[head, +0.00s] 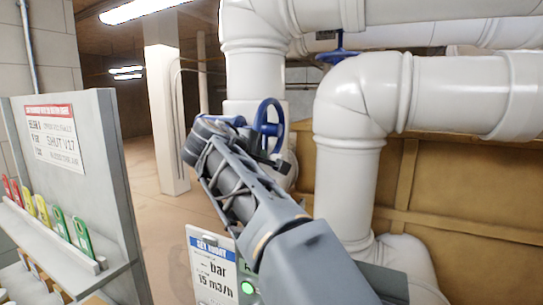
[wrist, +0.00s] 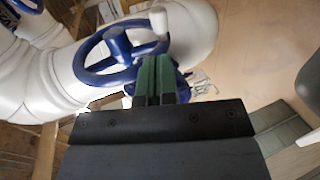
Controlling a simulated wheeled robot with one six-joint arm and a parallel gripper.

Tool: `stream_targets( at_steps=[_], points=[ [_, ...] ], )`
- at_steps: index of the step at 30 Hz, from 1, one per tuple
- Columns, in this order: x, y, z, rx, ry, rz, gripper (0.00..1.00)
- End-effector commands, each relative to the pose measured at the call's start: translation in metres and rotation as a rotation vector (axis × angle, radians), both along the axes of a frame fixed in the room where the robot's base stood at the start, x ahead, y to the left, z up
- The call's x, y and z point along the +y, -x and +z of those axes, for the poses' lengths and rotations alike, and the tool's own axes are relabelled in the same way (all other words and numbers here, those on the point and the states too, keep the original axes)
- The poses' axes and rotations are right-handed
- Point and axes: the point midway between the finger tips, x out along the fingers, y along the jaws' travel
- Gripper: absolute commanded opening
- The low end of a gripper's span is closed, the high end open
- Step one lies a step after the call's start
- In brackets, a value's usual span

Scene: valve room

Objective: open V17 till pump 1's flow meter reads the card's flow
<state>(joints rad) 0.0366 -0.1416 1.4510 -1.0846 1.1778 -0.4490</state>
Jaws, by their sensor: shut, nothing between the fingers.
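A blue handwheel (head: 268,128) stands on the white pipework beyond my arm in the head view; no tag on it shows, so I cannot tell if it is V17. The wrist view shows a blue handwheel (wrist: 88,62) with a pale knob, left of my fingers. My gripper (wrist: 154,63) is shut and empty, its green fingers overlapping the wheel's right side in the picture; I cannot tell if they touch it. In the head view my arm partly hides the wheel. No flow meter reading is visible.
A second blue wheel (head: 338,52) is higher up. Thick white pipes (head: 352,130) crowd the right. A green button (head: 247,287) is beside the card. Floor is open behind.

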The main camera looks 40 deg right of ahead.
Motion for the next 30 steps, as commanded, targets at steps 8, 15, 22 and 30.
stream_targets(
  at_steps=[8,15,22,30],
  points=[
    [-0.043,-0.021,-0.014,0.003,0.000,-0.005,0.00],
    [-0.062,-0.032,-0.022,0.001,-0.001,-0.005,0.00],
    [-0.068,-0.035,-0.026,0.000,0.000,-0.004,0.00],
    [-0.068,-0.035,-0.026,0.000,0.000,-0.003,0.00]
  ],
)
